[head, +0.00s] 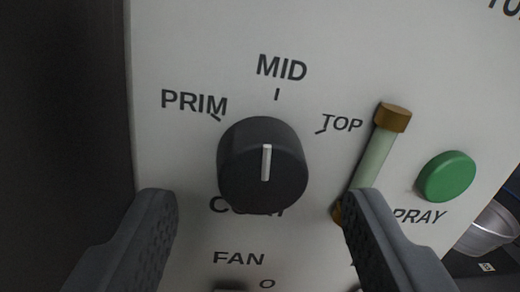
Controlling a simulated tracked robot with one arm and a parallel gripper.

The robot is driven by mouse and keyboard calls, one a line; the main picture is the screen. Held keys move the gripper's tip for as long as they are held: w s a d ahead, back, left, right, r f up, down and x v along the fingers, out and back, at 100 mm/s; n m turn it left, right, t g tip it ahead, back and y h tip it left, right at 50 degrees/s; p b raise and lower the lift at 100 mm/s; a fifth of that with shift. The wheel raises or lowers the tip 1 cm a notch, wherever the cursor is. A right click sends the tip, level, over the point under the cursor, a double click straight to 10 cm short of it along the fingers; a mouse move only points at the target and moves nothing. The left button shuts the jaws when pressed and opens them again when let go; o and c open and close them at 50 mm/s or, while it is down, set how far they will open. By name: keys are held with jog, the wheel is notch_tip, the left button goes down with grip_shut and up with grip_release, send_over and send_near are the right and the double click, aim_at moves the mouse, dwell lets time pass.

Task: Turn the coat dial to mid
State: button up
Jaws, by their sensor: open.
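The coat dial (262,167) is a black round knob on a pale panel (200,40). Its white pointer line stands nearly upright, toward the MID mark (281,68) above it. PRIM (194,102) is printed to the upper left and TOP (342,122) to the upper right. The word COAT below the dial is partly hidden by the knob. My gripper (258,205) is open, with one finger low on each side of the dial. A gap shows between each finger and the knob in the picture; I cannot tell how far the fingertips are from the panel.
A glass tube with brass caps (393,117) runs upright right of the dial, its lower end by my right finger. A green SPRAY button (446,177) is farther right. A FAN label (239,258) is below. A metal container (492,232) shows at the right edge.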

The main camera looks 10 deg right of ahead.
jog(key=shift+w+d, duration=0.1)
jog(key=shift+w, duration=0.9)
jog(key=c, duration=1)
jog(key=shift+m, duration=0.8)
jog(key=o, duration=1)
